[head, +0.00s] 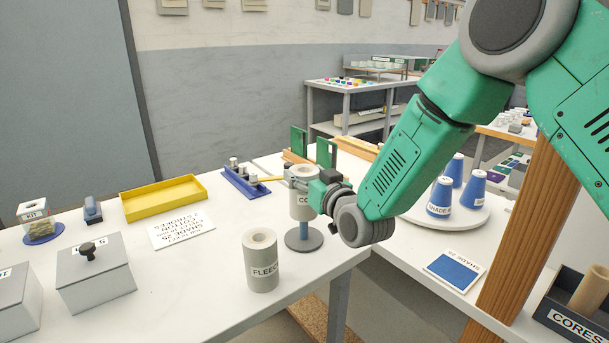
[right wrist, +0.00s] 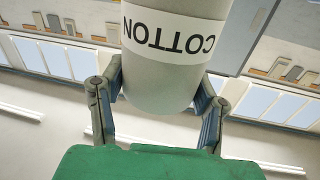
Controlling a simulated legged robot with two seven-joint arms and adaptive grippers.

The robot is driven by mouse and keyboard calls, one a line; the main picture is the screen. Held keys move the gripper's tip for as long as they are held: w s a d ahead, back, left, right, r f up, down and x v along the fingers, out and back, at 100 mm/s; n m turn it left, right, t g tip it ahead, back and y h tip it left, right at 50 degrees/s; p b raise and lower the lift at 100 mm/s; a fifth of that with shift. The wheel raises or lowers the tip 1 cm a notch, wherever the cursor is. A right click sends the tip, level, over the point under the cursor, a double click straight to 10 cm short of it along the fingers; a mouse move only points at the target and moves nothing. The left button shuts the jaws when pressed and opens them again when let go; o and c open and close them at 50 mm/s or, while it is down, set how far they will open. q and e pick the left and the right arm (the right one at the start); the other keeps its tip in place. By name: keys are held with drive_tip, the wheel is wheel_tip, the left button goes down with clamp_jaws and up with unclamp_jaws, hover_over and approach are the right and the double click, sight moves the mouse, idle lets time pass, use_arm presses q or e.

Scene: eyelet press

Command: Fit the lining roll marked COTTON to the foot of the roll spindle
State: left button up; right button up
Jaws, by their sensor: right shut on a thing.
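The lining roll marked COTTON (head: 302,206) is a grey cylinder with a white label, upright in the head view. My right gripper (head: 314,188) is shut on it from the right. In the right wrist view the COTTON roll (right wrist: 165,75) sits between the two fingers, its label upside down. The roll spindle (head: 304,238) has a round grey foot and a blue post. The roll is in line above the foot, with a stretch of blue post showing between them. The roll hides the upper post, so I cannot tell whether the post is inside it. My left gripper is out of view.
A grey FLEECE roll (head: 262,262) stands at the table's front, left of the spindle. A yellow tray (head: 163,198), a blue fixture (head: 243,182) and lidded grey boxes (head: 95,275) are further left. Blue cones stand on a round white tray (head: 455,218) at right.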

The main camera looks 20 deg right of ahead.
sight(305, 201)
drive_tip(key=shift+f+b, duration=2.4)
drive_tip(key=shift+f, duration=1.1)
drive_tip(key=o, duration=1.7)
drive_tip(key=shift+r, duration=0.15)
drive_tip(key=shift+r+p, duration=1.8)
drive_tip(key=shift+r, duration=0.65)
drive_tip(key=shift+f, duration=0.1)
